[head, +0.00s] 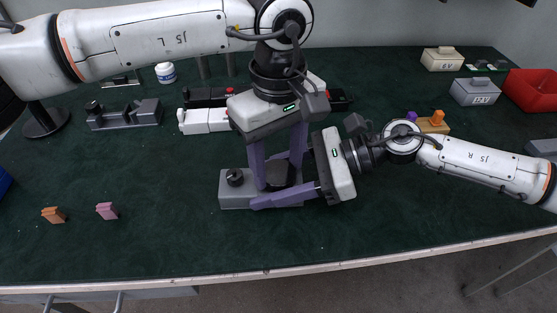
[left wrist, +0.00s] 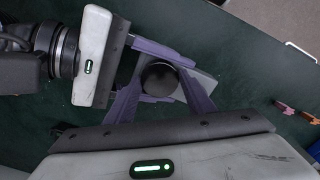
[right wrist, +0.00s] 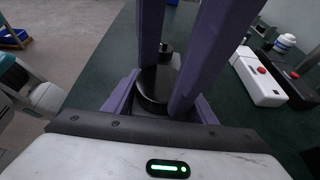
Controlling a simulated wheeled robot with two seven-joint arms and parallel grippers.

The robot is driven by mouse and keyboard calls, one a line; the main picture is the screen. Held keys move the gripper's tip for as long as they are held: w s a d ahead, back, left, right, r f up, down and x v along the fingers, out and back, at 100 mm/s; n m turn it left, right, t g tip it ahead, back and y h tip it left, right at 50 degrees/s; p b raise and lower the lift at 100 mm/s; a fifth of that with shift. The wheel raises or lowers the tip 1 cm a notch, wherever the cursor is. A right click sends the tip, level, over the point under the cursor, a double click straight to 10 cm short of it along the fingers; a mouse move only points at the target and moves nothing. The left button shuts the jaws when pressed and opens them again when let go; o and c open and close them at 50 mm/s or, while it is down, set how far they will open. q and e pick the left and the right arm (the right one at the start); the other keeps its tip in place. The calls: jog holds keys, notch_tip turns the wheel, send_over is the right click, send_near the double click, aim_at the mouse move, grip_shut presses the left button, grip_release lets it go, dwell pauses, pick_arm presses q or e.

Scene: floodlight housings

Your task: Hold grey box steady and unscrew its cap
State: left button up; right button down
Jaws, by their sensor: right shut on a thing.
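The grey box (head: 233,200) sits on the green table in the middle of the head view. A small black knob (head: 235,177) stands on its left part. The round black cap (left wrist: 158,78) shows in the left wrist view. My left gripper (head: 279,187) points down from above, open, with its purple fingers on either side of the cap. Whether either finger touches the cap I cannot tell. My right gripper (head: 285,196) comes in from the right, low, and is shut on the grey box. The fingers hide much of the box's right part.
White and black units (head: 205,120) stand just behind. A dark grey fixture (head: 125,115) and white bottle (head: 165,72) are at back left. Orange (head: 54,215) and pink (head: 107,211) pieces lie at left. Another grey box (head: 475,92) and a red bin (head: 532,90) are at right. The front table is clear.

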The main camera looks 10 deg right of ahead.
pick_arm(q)
jog(key=o, duration=0.3)
jog(key=shift+r, duration=0.1)
notch_tip(320, 180, up, 4)
jog(key=shift+r, duration=0.15)
jog(key=shift+c, duration=0.2)
jog(key=shift+d+r+m, duration=0.1)
jog(key=shift+r+m, duration=0.65)
jog(key=shift+m, duration=0.45)
jog(key=r+m, duration=0.1)
jog(key=m, duration=0.2)
jog(key=shift+r, duration=0.35)
jog(key=shift+f, duration=0.45)
notch_tip(320, 180, down, 7)
jog(key=shift+r, duration=0.1)
jog(key=shift+c, duration=0.3)
